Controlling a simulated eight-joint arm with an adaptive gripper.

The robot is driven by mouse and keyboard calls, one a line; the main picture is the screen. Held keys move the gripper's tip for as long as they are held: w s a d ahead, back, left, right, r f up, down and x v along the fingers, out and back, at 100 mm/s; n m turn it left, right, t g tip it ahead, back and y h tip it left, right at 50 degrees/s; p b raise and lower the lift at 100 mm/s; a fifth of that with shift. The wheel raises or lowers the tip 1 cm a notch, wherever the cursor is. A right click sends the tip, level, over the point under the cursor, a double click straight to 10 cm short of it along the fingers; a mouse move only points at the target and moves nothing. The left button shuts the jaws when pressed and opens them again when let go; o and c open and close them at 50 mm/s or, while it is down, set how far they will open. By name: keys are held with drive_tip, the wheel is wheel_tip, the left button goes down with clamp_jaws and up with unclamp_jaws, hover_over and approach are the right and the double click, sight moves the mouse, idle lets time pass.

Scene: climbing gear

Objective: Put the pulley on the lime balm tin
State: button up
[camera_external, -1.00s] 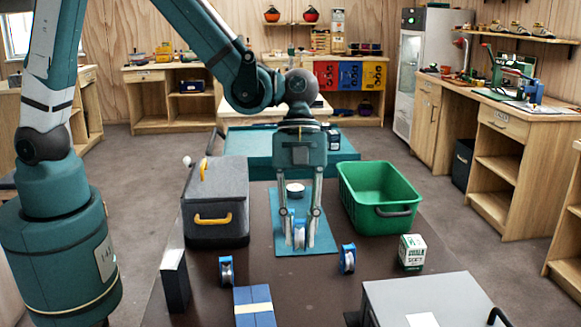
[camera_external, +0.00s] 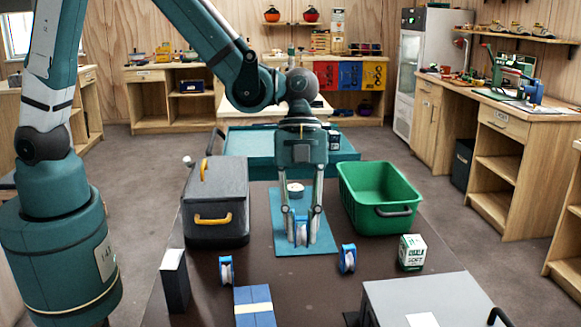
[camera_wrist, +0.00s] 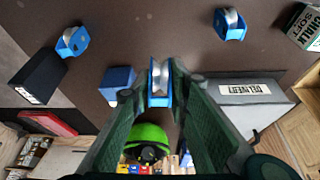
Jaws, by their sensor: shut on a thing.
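My gripper (camera_external: 301,241) is shut on a blue pulley (camera_external: 301,230) with a pale wheel, above the blue-teal mat (camera_external: 288,246). The held pulley also shows between the fingertips in the wrist view (camera_wrist: 159,80). A small round tin (camera_external: 295,188) with a whitish top stands on the mat behind the pulley, seen between my fingers. I cannot make out a lime colour on it. Two more blue pulleys stand on the table, one at the left (camera_external: 226,270) and one at the right (camera_external: 348,258).
A dark lidded case (camera_external: 216,200) stands left of the mat, a green crate (camera_external: 378,222) right. A chalk box (camera_external: 411,252), a grey box (camera_external: 425,295), a blue block (camera_external: 255,305) and a dark upright block (camera_external: 174,285) stand nearer the camera. Bare table surrounds the loose pulleys.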

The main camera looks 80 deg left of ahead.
drive_tip(key=w+a+r+n+t+p, duration=0.1)
drive_tip(key=w+a+n, duration=0.15)
drive_tip(key=a, duration=0.75)
drive_tip(key=w+a+r+n+t+p, duration=0.1)
drive_tip(key=w+a+n, duration=0.15)
drive_tip(key=a, duration=0.85)
drive_tip(key=r+n+t+y+p, duration=0.1)
drive_tip(key=r+n+t+p, duration=0.1)
drive_tip(key=n, duration=0.3)
hover_over(300, 188)
drive_tip(key=s+a, duration=0.1)
drive_tip(key=s, duration=0.1)
drive_tip(key=shift+w+a+f, duration=0.1)
drive_tip(key=shift+w, duration=0.15)
drive_tip(key=shift+f+b, duration=0.5)
drive_tip(key=shift+f, duration=2.4)
drive_tip(key=shift+f, duration=0.15)
drive_tip(key=shift+f, duration=1.95)
drive_tip(key=shift+f+b, duration=0.1)
drive_tip(key=shift+b, duration=0.2)
